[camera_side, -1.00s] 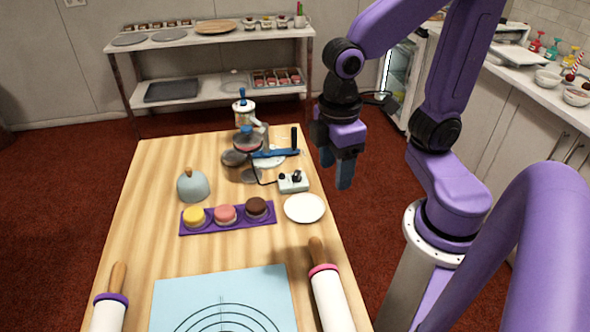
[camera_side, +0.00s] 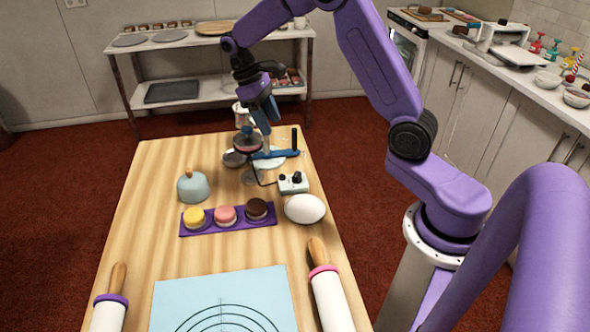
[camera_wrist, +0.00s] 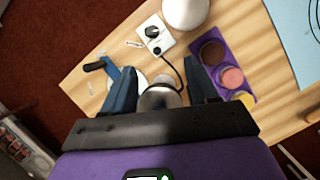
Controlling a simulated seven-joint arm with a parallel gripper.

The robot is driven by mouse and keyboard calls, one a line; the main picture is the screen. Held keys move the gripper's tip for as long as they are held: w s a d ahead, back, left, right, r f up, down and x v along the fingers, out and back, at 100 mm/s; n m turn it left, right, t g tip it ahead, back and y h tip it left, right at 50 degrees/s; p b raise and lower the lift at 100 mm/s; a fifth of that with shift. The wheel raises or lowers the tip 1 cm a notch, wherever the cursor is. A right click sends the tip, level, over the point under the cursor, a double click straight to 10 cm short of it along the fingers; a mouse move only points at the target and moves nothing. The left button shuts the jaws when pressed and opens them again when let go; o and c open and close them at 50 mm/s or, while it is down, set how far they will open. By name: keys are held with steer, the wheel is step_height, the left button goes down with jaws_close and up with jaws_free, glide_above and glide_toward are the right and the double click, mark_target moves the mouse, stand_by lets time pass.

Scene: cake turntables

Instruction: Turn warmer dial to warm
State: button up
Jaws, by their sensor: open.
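The warmer's control box (camera_side: 293,183) is a small pale box with dark knobs on top, right of the table's middle. In the wrist view its black dial (camera_wrist: 152,32) sits on the pale face, with a cable running from the box. Small labels beside it are too small to read. My gripper (camera_side: 265,116) is over the far end of the table, beyond the box, pointing down near a turntable-like stand (camera_side: 270,161) with a blue handle. Its two blue fingers (camera_wrist: 163,88) are apart, with a round metal piece (camera_wrist: 160,97) showing between them, and the box lies beyond the tips.
A purple tray (camera_side: 228,228) holds yellow, pink and brown cakes. A white rounded object (camera_side: 306,208) is in front of the box. Rolling pins (camera_side: 328,300) and a blue mat (camera_side: 165,300) lie at the near end.

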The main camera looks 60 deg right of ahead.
mark_target(297, 174)
steer(key=shift+m, duration=0.3)
steer(key=x, duration=0.6)
steer(key=d+x, duration=0.1)
steer(key=x, duration=1.1)
steer(key=shift+w+d+f, duration=0.1)
steer(key=shift+w+d, duration=0.2)
steer(key=shift+d, duration=0.15)
steer(key=c, duration=1.1)
